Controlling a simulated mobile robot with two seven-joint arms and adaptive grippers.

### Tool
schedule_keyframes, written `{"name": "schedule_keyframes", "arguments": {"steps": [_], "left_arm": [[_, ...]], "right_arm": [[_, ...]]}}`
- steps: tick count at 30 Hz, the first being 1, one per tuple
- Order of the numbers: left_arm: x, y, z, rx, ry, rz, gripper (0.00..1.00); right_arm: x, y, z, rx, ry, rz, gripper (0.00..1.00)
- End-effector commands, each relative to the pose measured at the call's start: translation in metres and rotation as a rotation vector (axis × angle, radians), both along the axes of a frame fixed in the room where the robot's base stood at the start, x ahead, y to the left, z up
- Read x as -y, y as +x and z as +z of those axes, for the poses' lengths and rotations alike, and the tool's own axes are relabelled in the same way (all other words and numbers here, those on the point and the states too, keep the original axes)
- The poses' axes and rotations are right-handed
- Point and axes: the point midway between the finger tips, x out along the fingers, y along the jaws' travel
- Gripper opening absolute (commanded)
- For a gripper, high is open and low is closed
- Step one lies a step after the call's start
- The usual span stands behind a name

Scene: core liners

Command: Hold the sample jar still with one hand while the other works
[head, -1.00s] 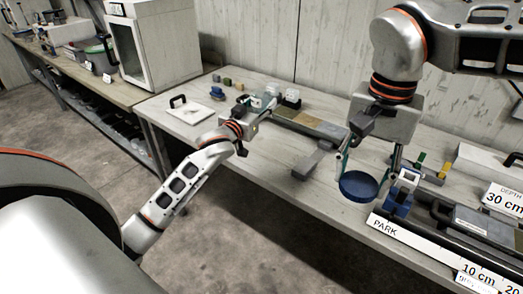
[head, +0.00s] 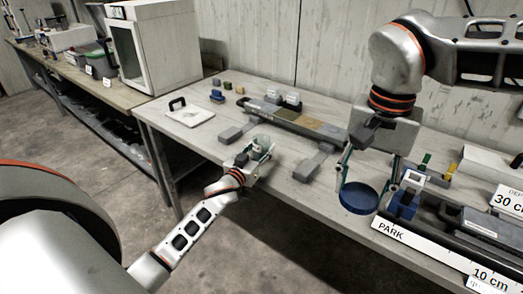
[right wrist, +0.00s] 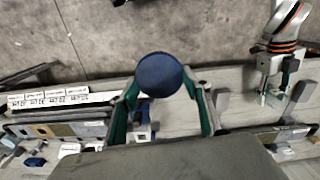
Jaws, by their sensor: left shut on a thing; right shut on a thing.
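My right gripper (head: 366,182) hangs above the near part of the bench with its fingers spread wide. It is shut on a round dark blue lid-like disc (head: 358,198), which also shows between the fingertips in the right wrist view (right wrist: 160,75). Whether anything is under the disc is hidden. My left gripper (head: 263,146) is near the bench's front edge, left of the right gripper. It is shut on a small pale thing (head: 260,141), perhaps the sample jar; the fingers hide most of it. In the right wrist view the left gripper (right wrist: 275,92) is at the right.
A long core tray (head: 300,122) with grey and tan sections lies behind the grippers, with grey blocks (head: 315,162) in front. A white panel with a black handle (head: 193,115) lies at the left.

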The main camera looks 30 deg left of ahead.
Motion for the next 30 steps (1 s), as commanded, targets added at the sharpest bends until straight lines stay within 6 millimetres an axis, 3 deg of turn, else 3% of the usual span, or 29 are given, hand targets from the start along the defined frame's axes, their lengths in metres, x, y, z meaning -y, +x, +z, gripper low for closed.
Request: {"name": "schedule_keyframes", "arguments": {"steps": [13, 14, 15, 28, 30], "left_arm": [[-0.0002, 0.0002, -0.0061, 0.001, -0.001, 0.0, 0.0], [-0.0002, 0.0001, -0.0059, 0.001, 0.0, 0.0, 0.47], [-0.0002, 0.0001, -0.0055, 0.001, 0.0, 0.0, 0.57], [-0.0002, -0.0003, -0.0005, 0.002, 0.002, 0.0, 0.59], [0.001, -0.0079, -0.0032, 0.0, 0.0, -0.001, 0.59]], "right_arm": [[-0.0001, 0.0001, -0.0032, -0.001, 0.0, 0.0, 0.22], [-0.0001, 0.0001, -0.0029, -0.001, 0.0, 0.0, 0.22], [0.0, 0.0001, -0.0025, -0.001, 0.0, 0.0, 0.22], [0.0, 0.0, 0.0008, 0.0, 0.0, 0.0, 0.22], [0.0, 0.0, 0.0004, 0.0, 0.0, 0.0, 0.22]]}}
